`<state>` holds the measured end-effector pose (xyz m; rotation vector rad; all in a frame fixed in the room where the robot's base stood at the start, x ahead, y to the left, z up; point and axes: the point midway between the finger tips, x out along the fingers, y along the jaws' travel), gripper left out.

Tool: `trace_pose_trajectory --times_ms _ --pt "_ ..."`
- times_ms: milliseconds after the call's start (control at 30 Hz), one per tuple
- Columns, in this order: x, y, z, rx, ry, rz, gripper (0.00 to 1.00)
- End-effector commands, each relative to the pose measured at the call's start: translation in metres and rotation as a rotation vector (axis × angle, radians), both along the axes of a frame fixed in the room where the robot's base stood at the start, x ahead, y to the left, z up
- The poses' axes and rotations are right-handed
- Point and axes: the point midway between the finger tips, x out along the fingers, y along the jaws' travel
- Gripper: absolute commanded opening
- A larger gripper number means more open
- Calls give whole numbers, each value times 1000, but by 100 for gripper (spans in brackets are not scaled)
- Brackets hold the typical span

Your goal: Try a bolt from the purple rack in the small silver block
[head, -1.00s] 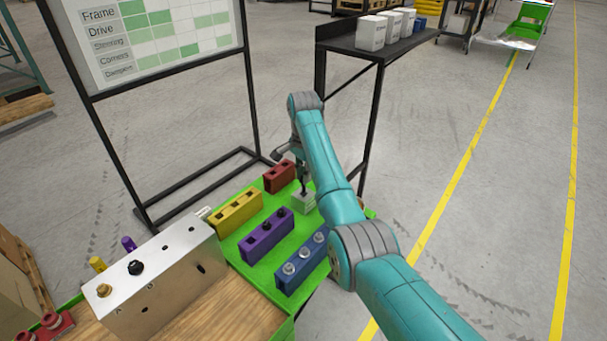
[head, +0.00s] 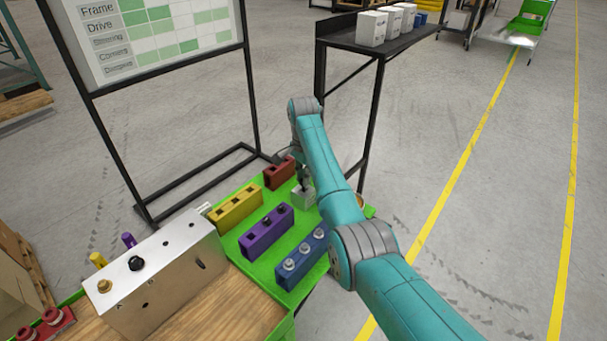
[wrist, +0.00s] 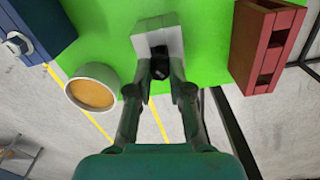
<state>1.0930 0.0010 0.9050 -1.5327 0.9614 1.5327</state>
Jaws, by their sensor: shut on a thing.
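The small silver block (head: 301,198) sits on the green mat near its far right part, and it shows at the top centre of the wrist view (wrist: 172,40). My gripper (wrist: 159,82) is shut on a dark bolt (wrist: 160,69), whose head shows between the fingertips. The bolt is at the block's near side in the wrist view; whether its shank is in a hole is hidden. In the head view my gripper is right above the block, partly behind my arm. The purple rack (head: 258,238) stands left of the block, with a dark bolt visible in it.
A red rack (head: 279,175), a yellow rack (head: 231,212) and a blue rack (head: 297,269) with silver bolts surround the block. A cup with orange-brown contents (wrist: 93,88) stands close by. A large silver chassis block (head: 155,290) is at the left.

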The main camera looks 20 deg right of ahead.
Motion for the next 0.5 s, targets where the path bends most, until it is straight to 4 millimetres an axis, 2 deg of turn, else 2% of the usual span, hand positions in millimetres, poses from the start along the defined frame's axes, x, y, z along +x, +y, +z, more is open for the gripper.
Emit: trace_pose_trajectory --times_ms 500 --pt "0 0 -18 0 1 0 0"
